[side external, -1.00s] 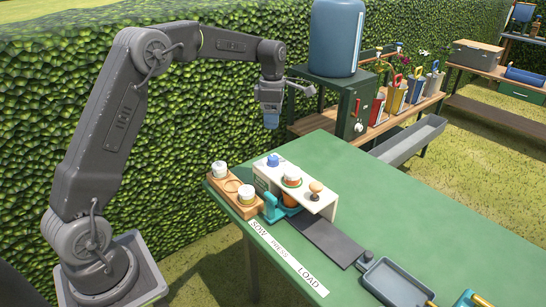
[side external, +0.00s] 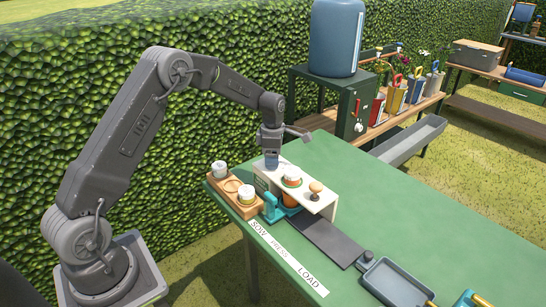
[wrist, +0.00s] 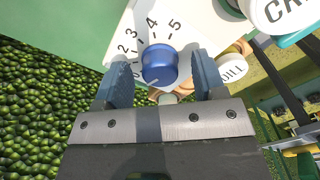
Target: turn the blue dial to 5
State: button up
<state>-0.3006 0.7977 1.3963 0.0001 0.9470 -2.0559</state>
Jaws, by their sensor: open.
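The blue dial (wrist: 160,63) shows in the wrist view on a white panel (wrist: 190,18). The numbers 2, 3, 4 and 5 read around its upper side, with smaller marks at its left. A short pale line shows on the dial's lower-left edge. My gripper (wrist: 162,84) is open, with one finger on each side of the dial and a gap showing on both sides. In the side view my gripper (side external: 271,163) points down over the left end of the white-topped unit (side external: 318,203) and hides the dial.
A wooden rack (side external: 225,194) with white-lidded jars stands just left of the unit. A wooden knob (side external: 316,187) and a round-topped jar (side external: 292,180) sit on the unit. The green table (side external: 400,220) is clear toward the right back.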

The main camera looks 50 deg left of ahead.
jog(key=c, duration=0.9)
